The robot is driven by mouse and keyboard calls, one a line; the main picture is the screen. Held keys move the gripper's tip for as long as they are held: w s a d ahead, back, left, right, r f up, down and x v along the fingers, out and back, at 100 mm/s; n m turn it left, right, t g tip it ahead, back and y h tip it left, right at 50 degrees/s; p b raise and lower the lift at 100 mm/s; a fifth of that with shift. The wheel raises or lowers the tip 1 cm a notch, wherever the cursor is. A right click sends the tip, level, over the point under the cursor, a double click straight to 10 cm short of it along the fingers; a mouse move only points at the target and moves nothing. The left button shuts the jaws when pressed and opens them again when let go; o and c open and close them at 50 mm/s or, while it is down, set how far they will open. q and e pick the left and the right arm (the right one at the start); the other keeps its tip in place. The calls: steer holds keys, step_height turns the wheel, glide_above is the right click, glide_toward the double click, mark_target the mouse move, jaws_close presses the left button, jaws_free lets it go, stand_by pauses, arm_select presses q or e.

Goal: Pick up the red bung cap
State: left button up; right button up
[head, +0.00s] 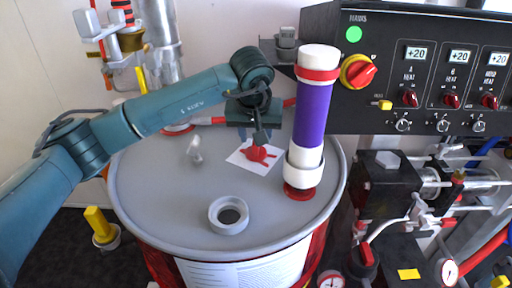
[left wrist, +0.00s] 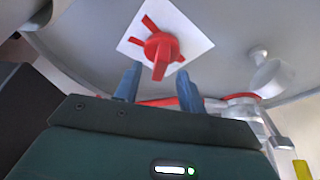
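The red bung cap (head: 257,154) lies on a white square sheet (head: 240,160) on top of the grey drum lid (head: 170,215). It has a raised grip and thin arms spreading from its base. In the left wrist view the cap (left wrist: 160,46) is just beyond the fingertips, roughly centred between them. My left gripper (head: 260,138) points down above the cap. Whether a finger touches the cap is unclear. My right gripper is not in view.
A purple and white cylinder (head: 313,112) stands upright on the lid, close right of the cap. A grey open bung ring (head: 229,214) is at the lid's front. A small pale fitting (head: 195,150) stands left. A black control panel (head: 420,70) is at the right.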

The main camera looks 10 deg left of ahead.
arm_select(q)
steer(key=shift+x, duration=1.45)
steer(key=shift+c, duration=0.4)
jaws_close()
